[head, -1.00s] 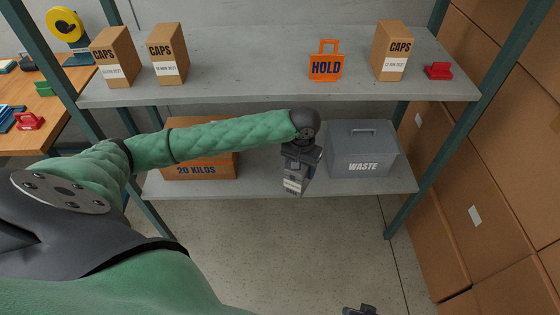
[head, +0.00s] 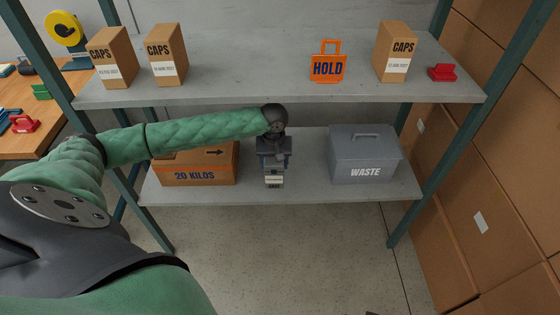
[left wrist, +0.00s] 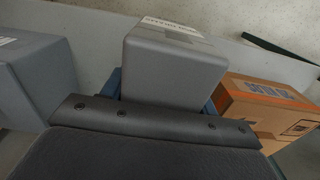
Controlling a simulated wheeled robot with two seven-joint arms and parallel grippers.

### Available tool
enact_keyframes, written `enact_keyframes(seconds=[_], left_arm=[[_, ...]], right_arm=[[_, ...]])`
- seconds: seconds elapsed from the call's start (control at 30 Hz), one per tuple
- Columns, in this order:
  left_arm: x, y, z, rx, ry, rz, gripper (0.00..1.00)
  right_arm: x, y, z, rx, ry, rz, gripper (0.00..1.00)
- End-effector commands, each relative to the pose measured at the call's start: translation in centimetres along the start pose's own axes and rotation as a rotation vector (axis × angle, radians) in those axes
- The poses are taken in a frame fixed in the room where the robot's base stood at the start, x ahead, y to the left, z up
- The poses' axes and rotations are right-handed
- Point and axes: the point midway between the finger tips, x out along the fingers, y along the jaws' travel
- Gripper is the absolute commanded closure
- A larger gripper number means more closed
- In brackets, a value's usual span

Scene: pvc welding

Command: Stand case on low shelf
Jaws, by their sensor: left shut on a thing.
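My right gripper is not in view.
A brown "20 KILOS" carton (head: 197,175) stands left on the low shelf. A grey WASTE bin (head: 364,158) stands right. Bare shelf lies on both sides of the case. The upper shelf (head: 240,80) above holds CAPS boxes and an orange HOLD tag (head: 328,67).

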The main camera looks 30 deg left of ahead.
Motion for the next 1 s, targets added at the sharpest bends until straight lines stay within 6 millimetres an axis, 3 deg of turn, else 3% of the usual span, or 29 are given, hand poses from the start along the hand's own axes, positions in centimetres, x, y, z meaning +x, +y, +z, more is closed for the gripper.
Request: enact_keyframes(seconds=[0.27,0.73,1.0], left_arm=[[1.3,-0.9,-2.7,-0.033,0.003,0.001,1.00],[5.6,-2.4,-9.9,-0.031,0.004,0.001,1.00],[7.0,-2.7,-11.9,-0.028,0.003,0.002,1.00]], right_arm=[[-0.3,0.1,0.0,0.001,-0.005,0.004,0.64],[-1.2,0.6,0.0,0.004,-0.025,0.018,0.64],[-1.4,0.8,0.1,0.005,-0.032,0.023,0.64]])
